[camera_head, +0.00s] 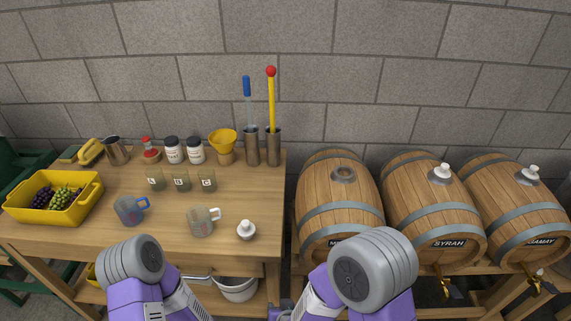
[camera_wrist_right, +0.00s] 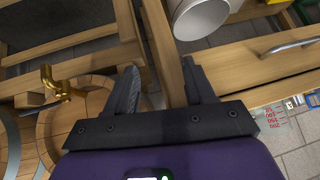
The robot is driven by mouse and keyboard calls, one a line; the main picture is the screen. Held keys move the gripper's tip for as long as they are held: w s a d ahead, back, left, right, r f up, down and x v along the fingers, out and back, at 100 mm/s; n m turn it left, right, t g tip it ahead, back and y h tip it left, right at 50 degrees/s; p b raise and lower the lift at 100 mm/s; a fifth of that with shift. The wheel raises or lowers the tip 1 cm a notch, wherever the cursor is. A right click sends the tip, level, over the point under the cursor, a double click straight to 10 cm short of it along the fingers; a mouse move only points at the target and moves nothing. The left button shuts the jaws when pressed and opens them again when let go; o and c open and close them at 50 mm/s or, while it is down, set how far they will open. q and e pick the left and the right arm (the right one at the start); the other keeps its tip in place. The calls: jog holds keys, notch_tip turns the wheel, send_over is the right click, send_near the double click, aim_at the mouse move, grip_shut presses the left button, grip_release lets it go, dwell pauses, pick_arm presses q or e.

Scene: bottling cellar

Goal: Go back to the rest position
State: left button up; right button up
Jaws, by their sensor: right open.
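My right gripper (camera_wrist_right: 158,82) shows in the right wrist view with its two dark fingers spread apart and nothing between them. It points down past the wooden frame edges beside the table. In the head view my two arms come in at the bottom, and neither gripper's fingers can be seen there. My left gripper is out of view.
The table (camera_head: 110,226) holds a yellow grape crate (camera_head: 75,208), two measuring jugs (camera_head: 203,222), small glasses and a white bung (camera_head: 246,231). Right of it lie the left barrel (camera_head: 340,215) with an open bunghole, the Syrah barrel (camera_head: 432,205) and the Gamay barrel (camera_head: 515,205). A white bucket (camera_head: 238,290) sits below.

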jog(key=s+d+f+m+g+y+p, duration=0.1)
jog(key=s+d+f+m+g+y, duration=0.1)
jog(key=s+d+f+g, duration=0.5)
jog(key=s+d+f, duration=0.3)
jog(key=f, duration=0.1)
jog(key=shift+s+d+f+m, duration=0.3)
jog(key=shift+s+m, duration=0.1)
